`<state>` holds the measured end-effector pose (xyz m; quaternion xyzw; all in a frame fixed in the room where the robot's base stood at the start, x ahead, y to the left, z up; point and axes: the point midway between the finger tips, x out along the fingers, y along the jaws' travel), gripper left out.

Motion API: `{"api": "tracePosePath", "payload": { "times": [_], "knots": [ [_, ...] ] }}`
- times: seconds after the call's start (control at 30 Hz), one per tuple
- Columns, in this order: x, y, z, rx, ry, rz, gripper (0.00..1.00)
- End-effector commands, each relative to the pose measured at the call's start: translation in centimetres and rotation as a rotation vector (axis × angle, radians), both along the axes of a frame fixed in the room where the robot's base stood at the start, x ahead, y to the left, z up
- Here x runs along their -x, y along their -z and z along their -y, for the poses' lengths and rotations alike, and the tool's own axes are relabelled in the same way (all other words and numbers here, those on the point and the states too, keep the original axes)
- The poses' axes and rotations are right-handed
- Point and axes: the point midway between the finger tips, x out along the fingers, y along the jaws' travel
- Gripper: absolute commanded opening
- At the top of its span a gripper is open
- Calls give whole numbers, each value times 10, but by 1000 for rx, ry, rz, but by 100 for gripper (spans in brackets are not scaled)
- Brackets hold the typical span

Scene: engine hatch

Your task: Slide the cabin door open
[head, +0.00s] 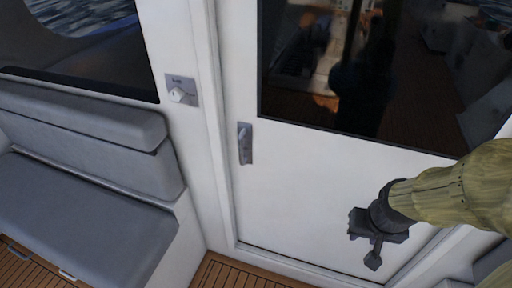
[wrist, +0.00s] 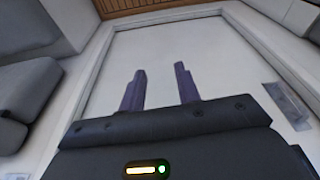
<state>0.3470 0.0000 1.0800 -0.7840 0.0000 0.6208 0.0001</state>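The cabin door (head: 290,190) is a white panel with a dark window (head: 380,70) in its upper part. It sits in its white frame and looks shut. A small grey metal handle plate (head: 245,143) is on its left edge. My gripper (head: 367,248) is in front of the lower right part of the door, to the right of and below the handle. In the wrist view my gripper (wrist: 161,88) has its two fingers apart with nothing between them. The door panel (wrist: 160,60) is behind them, and a grey plate (wrist: 287,103), likely the handle, is at the right.
A grey cushioned bench (head: 80,210) stands left of the door. A switch plate (head: 181,91) is on the wall between the bench and the door. Wooden floor (head: 225,275) shows at the bottom. The space before the handle is clear.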

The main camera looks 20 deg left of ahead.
Motion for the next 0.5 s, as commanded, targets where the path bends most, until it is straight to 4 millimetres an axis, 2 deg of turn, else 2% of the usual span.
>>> {"api": "tracePosePath", "payload": {
  "times": [0.37, 0.5],
  "knots": [
    [0, 0, 0, 0, 0, 1, 33],
    [-13, 5, -10, -12, -13, 34, 33]
  ]
}}
